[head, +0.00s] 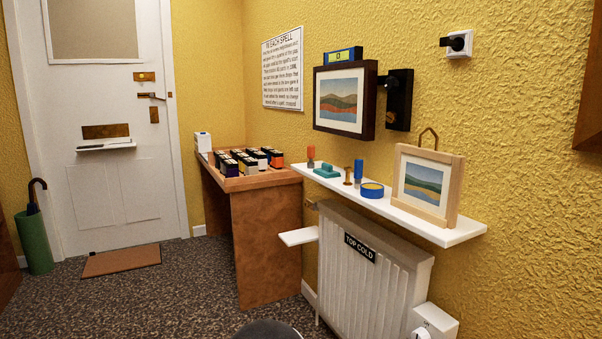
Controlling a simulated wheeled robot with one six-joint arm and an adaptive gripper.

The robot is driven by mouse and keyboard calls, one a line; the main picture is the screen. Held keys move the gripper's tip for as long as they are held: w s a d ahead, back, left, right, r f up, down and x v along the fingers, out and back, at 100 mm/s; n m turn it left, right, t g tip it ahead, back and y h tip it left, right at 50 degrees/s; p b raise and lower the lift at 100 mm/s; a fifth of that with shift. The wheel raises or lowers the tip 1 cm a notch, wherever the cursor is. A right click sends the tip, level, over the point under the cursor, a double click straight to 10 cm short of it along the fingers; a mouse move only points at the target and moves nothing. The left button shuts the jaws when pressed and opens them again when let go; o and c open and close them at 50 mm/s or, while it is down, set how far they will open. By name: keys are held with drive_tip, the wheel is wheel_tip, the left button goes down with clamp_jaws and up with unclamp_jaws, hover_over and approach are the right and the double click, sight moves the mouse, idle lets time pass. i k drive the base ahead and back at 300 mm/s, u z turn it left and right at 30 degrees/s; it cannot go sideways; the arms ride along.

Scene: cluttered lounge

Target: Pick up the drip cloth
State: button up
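I cannot make out anything that is clearly a drip cloth. A flat white piece (299,236) juts out at the left side of the white radiator (365,270), below its valve; I cannot tell whether it is cloth or a stiff tray. The radiator bears a black "TOP COLD" label (360,248). My gripper does not show in the head view. A dark rounded shape at the bottom edge is cut off.
A white wall shelf (450,234) above the radiator holds a framed picture (427,186), a blue-yellow tape roll (372,190) and small tools. A wooden desk (268,250) with several small boxes stands left. Carpet is open before the door (110,190), around a brown mat (121,260).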

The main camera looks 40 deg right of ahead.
sight(326, 171)
drive_tip(key=i, duration=1.7)
drive_tip(key=z, duration=1.15)
